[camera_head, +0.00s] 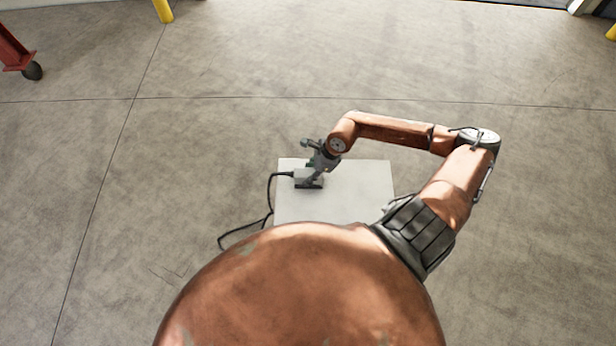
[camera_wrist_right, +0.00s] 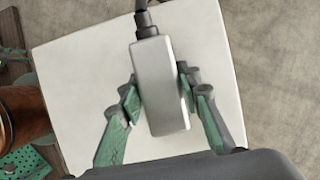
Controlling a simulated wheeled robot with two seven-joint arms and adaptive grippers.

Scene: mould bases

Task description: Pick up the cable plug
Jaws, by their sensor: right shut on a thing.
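The cable plug is a grey rectangular block (camera_wrist_right: 160,85) with a dark cable out of one end. In the head view the plug (camera_head: 308,179) is at the upper left of a white square surface (camera_head: 360,185). My right gripper (camera_head: 314,172) is over it. In the right wrist view the green-padded fingers of my right gripper (camera_wrist_right: 158,98) stand on both sides of the plug and are shut on it. Whether the plug touches the white surface I cannot tell. My left gripper is not in view.
The black cable (camera_head: 270,200) runs from the plug over the left edge of the white surface and down beside it. Bare concrete floor (camera_head: 130,150) lies around. A red frame with a wheel (camera_head: 15,50) and a yellow post (camera_head: 163,10) stand far off.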

